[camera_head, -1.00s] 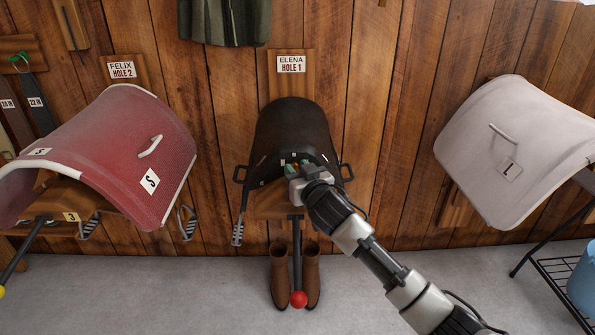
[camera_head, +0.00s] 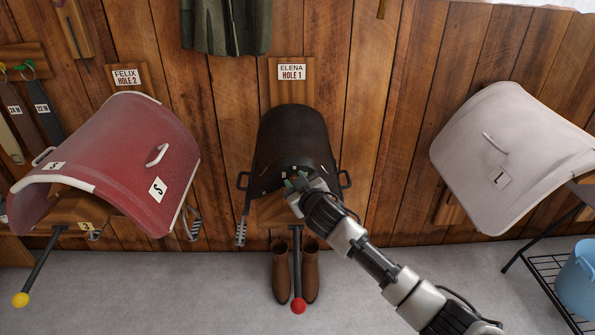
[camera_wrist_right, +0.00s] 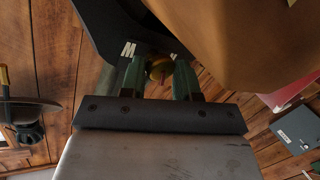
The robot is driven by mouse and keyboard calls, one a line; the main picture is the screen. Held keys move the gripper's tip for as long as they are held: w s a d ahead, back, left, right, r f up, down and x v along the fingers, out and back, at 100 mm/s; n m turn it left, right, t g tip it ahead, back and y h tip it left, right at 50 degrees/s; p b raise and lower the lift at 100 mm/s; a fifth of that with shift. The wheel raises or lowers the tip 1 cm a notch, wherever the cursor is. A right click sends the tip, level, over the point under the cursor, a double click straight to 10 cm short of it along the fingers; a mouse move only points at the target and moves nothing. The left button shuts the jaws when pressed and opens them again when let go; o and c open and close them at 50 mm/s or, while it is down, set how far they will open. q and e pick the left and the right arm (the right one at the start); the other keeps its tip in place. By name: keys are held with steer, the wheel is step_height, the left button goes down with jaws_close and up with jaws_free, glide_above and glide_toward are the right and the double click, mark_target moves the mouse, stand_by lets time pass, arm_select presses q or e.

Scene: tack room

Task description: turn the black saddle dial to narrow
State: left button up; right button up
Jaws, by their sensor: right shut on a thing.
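The black saddle (camera_head: 292,138) sits on a wooden rack on the plank wall, under the sign "ELENA HOLE 1". My right gripper (camera_head: 292,184) is at the middle of its front edge. In the right wrist view its two green fingers (camera_wrist_right: 160,80) are shut on the dial (camera_wrist_right: 158,68), a small brass-coloured round part that is partly hidden between them. A white letter M (camera_wrist_right: 128,48) shows on the dark saddle edge beside it. The dial's pointer cannot be made out. My left gripper is not in view.
A red saddle (camera_head: 120,155) is at the left and a pale saddle (camera_head: 505,140) at the right. Brown boots (camera_head: 280,272) and a red-ended lever (camera_head: 298,305) are below the black saddle. A blue bucket (camera_head: 578,275) stands at the right.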

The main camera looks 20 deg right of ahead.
steer(key=n+p, duration=0.1)
steer(key=p, duration=0.1)
steer(key=n+g+h+p, duration=0.1)
steer(key=n+p, duration=0.1)
steer(key=p, duration=0.1)
steer(key=shift+a+r, duration=0.2)
steer(key=shift+r, duration=0.1)
steer(key=shift+f+n+g+h+p, duration=0.25)
steer(key=shift+n+g+h+p, duration=0.35)
steer(key=shift+n+p, duration=0.55)
steer(key=shift+a, duration=0.1)
steer(key=o, duration=0.9)
steer(key=v, duration=1)
steer(key=shift+s, duration=0.35)
steer(key=shift+a, duration=0.1)
